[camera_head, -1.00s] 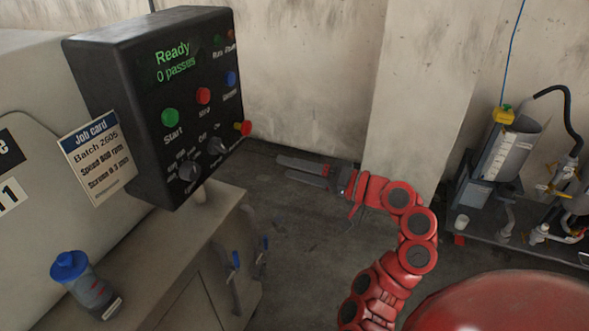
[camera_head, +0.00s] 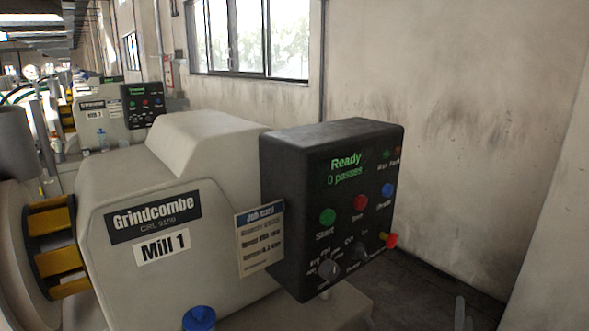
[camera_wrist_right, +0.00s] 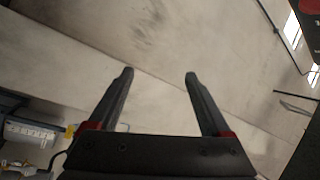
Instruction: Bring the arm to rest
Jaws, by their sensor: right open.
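My right gripper (camera_wrist_right: 159,76) is open and empty in the right wrist view, its two dark fingers apart with only pale wall beyond them. In the head view just the tips of my right gripper (camera_head: 463,314) show at the bottom edge, right of the control box (camera_head: 331,215) and apart from it in the picture. The rest of the right arm is out of that view. My left gripper is not in view.
The box reads "Ready, 0 passes" and has buttons and knobs. A job card (camera_head: 260,238) is beside it on Mill 1 (camera_head: 185,260). A blue bottle lid (camera_head: 199,318) shows at the bottom. A stained wall (camera_head: 450,120) stands behind; floor shows right of the box.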

